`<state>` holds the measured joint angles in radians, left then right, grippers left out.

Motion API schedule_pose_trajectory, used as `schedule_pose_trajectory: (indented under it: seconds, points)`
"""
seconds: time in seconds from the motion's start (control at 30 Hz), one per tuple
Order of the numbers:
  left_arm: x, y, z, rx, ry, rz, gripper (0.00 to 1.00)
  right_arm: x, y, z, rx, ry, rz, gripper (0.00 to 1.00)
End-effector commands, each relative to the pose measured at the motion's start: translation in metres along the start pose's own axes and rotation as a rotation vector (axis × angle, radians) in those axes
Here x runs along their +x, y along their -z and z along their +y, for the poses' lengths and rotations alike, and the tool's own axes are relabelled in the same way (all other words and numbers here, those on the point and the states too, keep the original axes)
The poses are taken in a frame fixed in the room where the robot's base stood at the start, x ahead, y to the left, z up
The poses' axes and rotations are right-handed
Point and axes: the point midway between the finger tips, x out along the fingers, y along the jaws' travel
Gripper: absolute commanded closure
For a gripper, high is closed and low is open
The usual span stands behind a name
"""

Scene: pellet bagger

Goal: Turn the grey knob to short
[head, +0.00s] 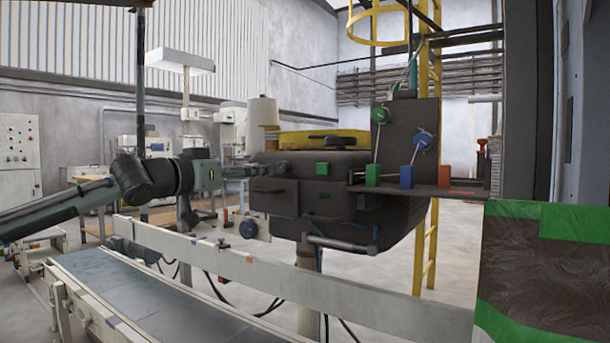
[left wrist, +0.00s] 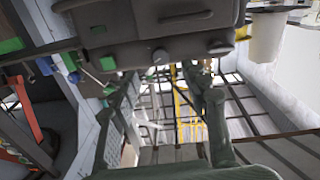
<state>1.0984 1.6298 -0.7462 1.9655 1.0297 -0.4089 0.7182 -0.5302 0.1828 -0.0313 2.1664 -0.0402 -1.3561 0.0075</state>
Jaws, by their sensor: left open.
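My left gripper (head: 250,171) reaches in from the left, by the left side of the dark machine head (head: 318,165). In the left wrist view my left gripper (left wrist: 170,78) has its two fingers apart, with nothing seen between them. The machine head (left wrist: 150,25) lies just beyond the fingertips. A small round grey knob (left wrist: 160,56) shows on its edge, near the fingers; I cannot tell whether they touch it. I cannot read any setting mark. My right gripper is not in view.
A conveyor with a pale side rail (head: 240,262) runs below my left arm. A yellow ladder (head: 430,250) stands behind. A dark, green-edged panel (head: 545,265) fills the lower right.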

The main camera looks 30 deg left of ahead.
Motion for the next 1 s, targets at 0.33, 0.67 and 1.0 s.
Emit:
schedule_pose_trajectory:
  seconds: [0.33,0.67,1.0]
  points:
    - [0.045,0.006,0.0,-0.006,-0.002,0.006,0.54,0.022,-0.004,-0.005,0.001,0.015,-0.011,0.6]
    - [0.075,0.004,-0.001,-0.002,0.001,0.005,0.54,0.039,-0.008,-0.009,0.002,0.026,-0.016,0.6]
    - [0.075,0.003,-0.001,-0.001,0.001,0.004,0.67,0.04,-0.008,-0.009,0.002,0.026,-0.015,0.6]
